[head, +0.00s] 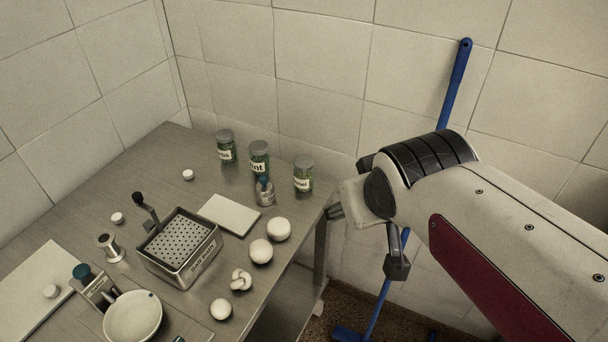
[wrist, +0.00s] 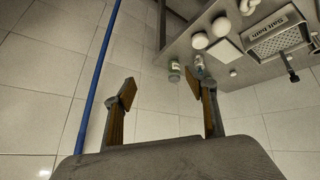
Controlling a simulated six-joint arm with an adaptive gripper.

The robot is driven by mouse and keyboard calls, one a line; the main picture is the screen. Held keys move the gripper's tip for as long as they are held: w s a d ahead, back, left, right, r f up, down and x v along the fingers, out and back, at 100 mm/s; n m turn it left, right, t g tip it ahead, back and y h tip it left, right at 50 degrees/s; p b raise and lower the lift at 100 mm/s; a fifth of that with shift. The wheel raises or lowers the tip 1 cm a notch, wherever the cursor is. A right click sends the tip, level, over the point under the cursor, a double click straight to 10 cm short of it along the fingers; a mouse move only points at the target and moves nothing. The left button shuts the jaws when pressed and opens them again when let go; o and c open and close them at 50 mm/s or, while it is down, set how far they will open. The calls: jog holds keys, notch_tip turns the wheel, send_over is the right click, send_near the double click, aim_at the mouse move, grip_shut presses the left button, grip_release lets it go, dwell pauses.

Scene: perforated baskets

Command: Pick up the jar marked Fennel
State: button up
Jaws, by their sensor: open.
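The jar whose label ends in "nel" (head: 303,175), consistent with Fennel, stands upright at the table's back right edge. It has a grey lid and green contents. A jar in the wrist view (wrist: 174,71), apparently the same one, shows beyond and between my fingers. Two similar jars stand to its left: one with a label ending in "nt" (head: 259,158) and one with a label I cannot read fully (head: 225,147). My gripper (head: 334,212) is open and empty, off the table's right edge and apart from the jar. Its spread fingers (wrist: 163,80) show in the wrist view.
A small blue-topped bottle (head: 265,193) stands just in front of the middle jar. White balls (head: 261,251), a white board (head: 229,214) and a perforated metal basket (head: 181,248) occupy the table (head: 131,170). A blue pole (head: 456,85) leans on the wall behind my arm.

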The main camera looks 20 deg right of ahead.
aim_at(313, 165)
jog(key=w+d+f+n+t, duration=0.15)
jog(key=w+d, duration=0.35)
jog(key=w, duration=0.6)
jog(key=w+d+f+n+t, duration=0.1)
jog(key=w+d+n+t, duration=0.3)
jog(key=w, duration=0.7)
jog(key=w+f+y, duration=0.2)
jog(key=f, duration=0.3)
jog(key=w+f+n+y, duration=0.1)
jog(key=w+f+y, duration=0.1)
jog(key=f, duration=0.3)
jog(key=w+f+n+y, duration=0.1)
jog(key=w+f+y, duration=0.2)
jog(key=f+y, duration=0.1)
jog(key=shift+a+f+n+t, duration=0.15)
jog(key=shift+f+n+t, duration=0.1)
jog(key=shift+f+t, duration=0.15)
jog(key=shift+s+a+f+y, duration=0.2)
jog(key=shift+y, duration=0.4)
jog(key=shift+s+a+f+y, duration=0.1)
jog(key=shift+s+a+y, duration=0.35)
jog(key=shift+y, duration=0.35)
jog(key=shift+s+a+y, duration=0.35)
jog(key=shift+s+y, duration=0.1)
jog(key=shift+y, duration=0.25)
jog(key=shift+s+a+y, duration=0.3)
jog(key=shift+s+y, duration=0.1)
jog(key=shift+y, duration=0.3)
